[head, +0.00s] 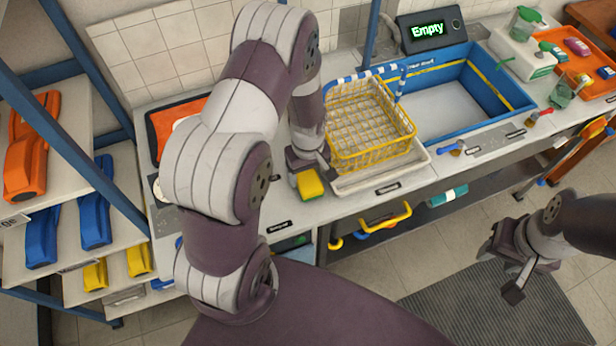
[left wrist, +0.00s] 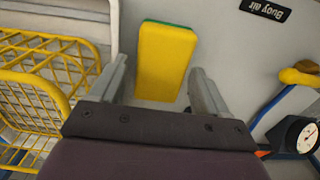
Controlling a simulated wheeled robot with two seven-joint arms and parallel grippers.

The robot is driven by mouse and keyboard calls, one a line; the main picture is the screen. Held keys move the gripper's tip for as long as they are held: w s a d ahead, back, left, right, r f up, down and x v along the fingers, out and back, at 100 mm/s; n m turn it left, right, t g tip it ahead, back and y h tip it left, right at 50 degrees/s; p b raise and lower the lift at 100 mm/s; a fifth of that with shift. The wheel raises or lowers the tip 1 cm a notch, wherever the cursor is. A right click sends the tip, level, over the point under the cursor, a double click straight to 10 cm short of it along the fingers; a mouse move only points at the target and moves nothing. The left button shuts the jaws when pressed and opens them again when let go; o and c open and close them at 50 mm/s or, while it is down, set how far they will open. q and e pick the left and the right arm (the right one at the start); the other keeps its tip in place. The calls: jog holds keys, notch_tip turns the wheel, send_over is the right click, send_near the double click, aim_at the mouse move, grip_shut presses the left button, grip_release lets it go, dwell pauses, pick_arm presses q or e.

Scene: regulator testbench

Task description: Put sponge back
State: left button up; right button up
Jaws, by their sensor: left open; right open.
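A yellow sponge with a green layer (head: 310,184) lies on the counter, left of the yellow wire basket and near the counter's front edge. In the left wrist view the sponge (left wrist: 164,62) shows its yellow face between the two fingers. My left gripper (head: 309,180) is open at the sponge, with a finger on either side and visible gaps to it. My right gripper (head: 503,272) is open and empty, over the floor in front of the counter at the lower right.
A yellow wire basket (head: 368,122) stands in a white tray (head: 384,178) right beside my left gripper. A blue sink (head: 510,92) and a display reading "Empty" (head: 432,30) are further right. An orange tray (head: 568,68) holds several items. A gauge (left wrist: 306,138) shows in the left wrist view.

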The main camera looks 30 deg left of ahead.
aim_at(309, 180)
pick_arm(q)
notch_tip(309, 180, up, 10)
jog(key=s+d+r+m+t, duration=0.1)
jog(key=s+d+r+m, duration=0.4)
jog(key=s+m, duration=0.3)
jog(key=shift+s+r+m+b, duration=0.3)
jog(key=shift+r+m+b, duration=0.15)
jog(key=shift+m, duration=0.65)
